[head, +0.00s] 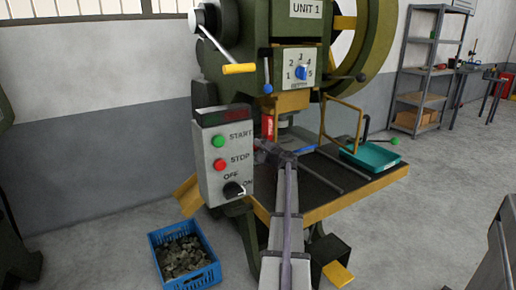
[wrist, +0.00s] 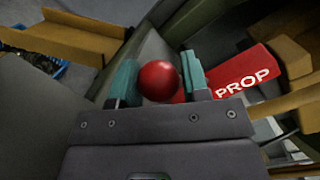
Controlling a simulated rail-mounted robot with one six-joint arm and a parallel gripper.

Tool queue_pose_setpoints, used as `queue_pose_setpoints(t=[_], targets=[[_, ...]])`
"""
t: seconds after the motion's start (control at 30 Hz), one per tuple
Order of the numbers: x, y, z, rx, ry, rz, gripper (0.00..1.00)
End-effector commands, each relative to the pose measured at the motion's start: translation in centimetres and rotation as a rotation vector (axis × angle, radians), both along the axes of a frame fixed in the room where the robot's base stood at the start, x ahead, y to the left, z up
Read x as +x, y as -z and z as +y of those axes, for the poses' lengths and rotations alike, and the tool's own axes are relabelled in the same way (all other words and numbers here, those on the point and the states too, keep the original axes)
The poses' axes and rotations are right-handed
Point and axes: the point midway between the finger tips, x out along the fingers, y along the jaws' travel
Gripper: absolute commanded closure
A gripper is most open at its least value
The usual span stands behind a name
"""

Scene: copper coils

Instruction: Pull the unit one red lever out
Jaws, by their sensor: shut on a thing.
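In the wrist view a round red knob (wrist: 158,81), which looks like the end of the red lever, sits between the two teal fingers of my gripper (wrist: 156,82). The gripper is shut on the knob. A red block marked PROP (wrist: 245,77) is just right of the fingers; how it joins the knob is hidden. In the head view the red part (head: 267,126) stands upright on the Unit 1 press (head: 292,55), behind the control box. My gripper (head: 264,152) is just below it, partly hidden by the box, and the knob cannot be made out there.
The grey control box (head: 222,155) is close left of my gripper. The dark press bed (head: 325,175) and a yellow frame (head: 343,122) lie to the right, with a teal tray (head: 370,157). A blue crate of metal pieces (head: 185,258) stands on the floor.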

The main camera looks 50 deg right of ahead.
Motion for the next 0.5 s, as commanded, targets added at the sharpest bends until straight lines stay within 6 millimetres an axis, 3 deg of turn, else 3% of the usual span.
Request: queue_pose_setpoints(t=[0.2,0.5], targets=[[1.3,0.1,3.9,0.002,-0.003,0.001,1.00],[1.6,0.1,4.3,0.002,-0.005,0.001,1.00]])
